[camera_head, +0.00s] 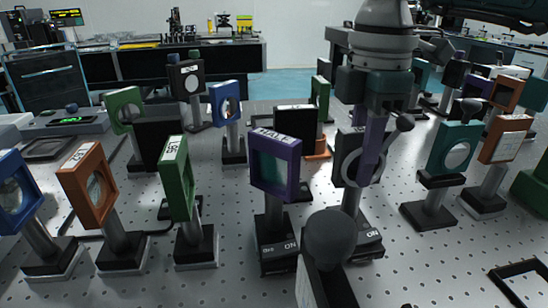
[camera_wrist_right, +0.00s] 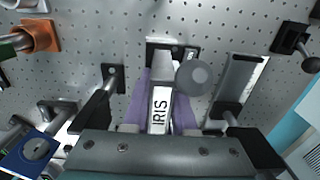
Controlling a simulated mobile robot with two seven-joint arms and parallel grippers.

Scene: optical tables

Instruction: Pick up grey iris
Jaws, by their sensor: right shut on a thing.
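The grey iris (camera_head: 346,158) is a dark square frame with a pale round opening and a ball-tipped lever, standing right of centre in the head view. It is upright on a post above a dark base. My right gripper (camera_head: 370,148) reaches down from above, with a purple finger across the frame. In the right wrist view the white IRIS label (camera_wrist_right: 160,110) lies between the purple fingers of the gripper (camera_wrist_right: 161,100), which are shut on the iris. The grey lever knob (camera_wrist_right: 193,77) is beside them. My left gripper is not in view.
A purple-framed optic (camera_head: 274,165) stands close left of the iris. A teal mount (camera_head: 455,150) stands to the right. A dark ball-topped item (camera_head: 329,238) is in front. Green (camera_head: 174,178) and orange (camera_head: 88,187) mounts stand left. Bare perforated tabletop (camera_head: 425,265) shows at front right.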

